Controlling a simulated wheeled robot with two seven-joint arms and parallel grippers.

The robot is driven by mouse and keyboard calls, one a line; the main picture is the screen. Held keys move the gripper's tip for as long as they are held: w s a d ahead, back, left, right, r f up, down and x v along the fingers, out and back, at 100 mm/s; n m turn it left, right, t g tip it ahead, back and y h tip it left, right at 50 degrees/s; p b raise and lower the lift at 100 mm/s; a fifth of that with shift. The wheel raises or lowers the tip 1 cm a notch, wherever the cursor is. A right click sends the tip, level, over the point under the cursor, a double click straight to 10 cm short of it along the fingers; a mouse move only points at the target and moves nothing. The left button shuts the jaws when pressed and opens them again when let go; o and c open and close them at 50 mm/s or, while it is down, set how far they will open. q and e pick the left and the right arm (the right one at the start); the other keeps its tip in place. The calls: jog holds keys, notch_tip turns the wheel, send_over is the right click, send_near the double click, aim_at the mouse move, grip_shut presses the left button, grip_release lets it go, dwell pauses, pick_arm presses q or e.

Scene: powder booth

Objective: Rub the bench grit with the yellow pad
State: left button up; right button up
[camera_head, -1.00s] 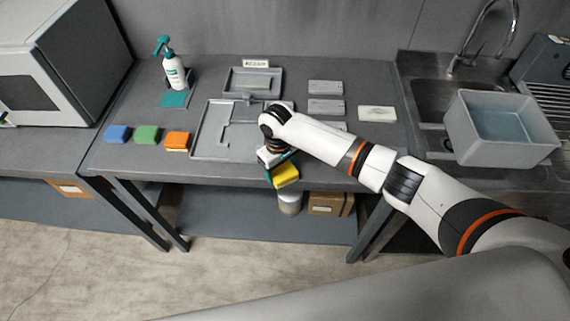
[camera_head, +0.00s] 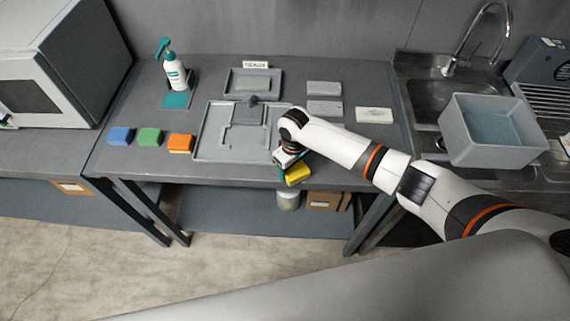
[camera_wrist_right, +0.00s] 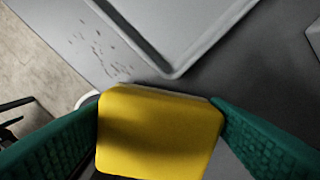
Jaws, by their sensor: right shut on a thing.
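The yellow pad (camera_head: 298,174) is held by my right gripper (camera_head: 291,168) at the bench's front edge, just right of the large grey tray. In the right wrist view the pad (camera_wrist_right: 160,132) sits between the two green fingers of the gripper (camera_wrist_right: 158,120). Dark grit specks (camera_wrist_right: 105,48) lie on the bench left of the tray's corner, beyond the pad in that view. The pad hides the bench surface under it. I cannot tell whether it touches the bench. My left gripper is not in view.
The large grey tray (camera_head: 205,152) lies flat beside the pad. Blue (camera_head: 121,136), green (camera_head: 149,137) and orange (camera_head: 181,143) pads sit along the left front. A spray bottle (camera_head: 174,72) stands behind them. A sink with a grey tub (camera_head: 478,150) is at the right.

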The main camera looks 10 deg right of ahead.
jog(key=shift+s+d+p, duration=0.3)
jog(key=shift+d+p, duration=0.1)
jog(key=shift+d, duration=0.4)
jog(key=shift+s, duration=0.2)
jog(key=shift+w+r, duration=0.1)
jog(key=shift+r, duration=2.85)
jog(key=shift+r, duration=0.1)
jog(key=shift+r, duration=1.4)
jog(key=shift+f, duration=0.1)
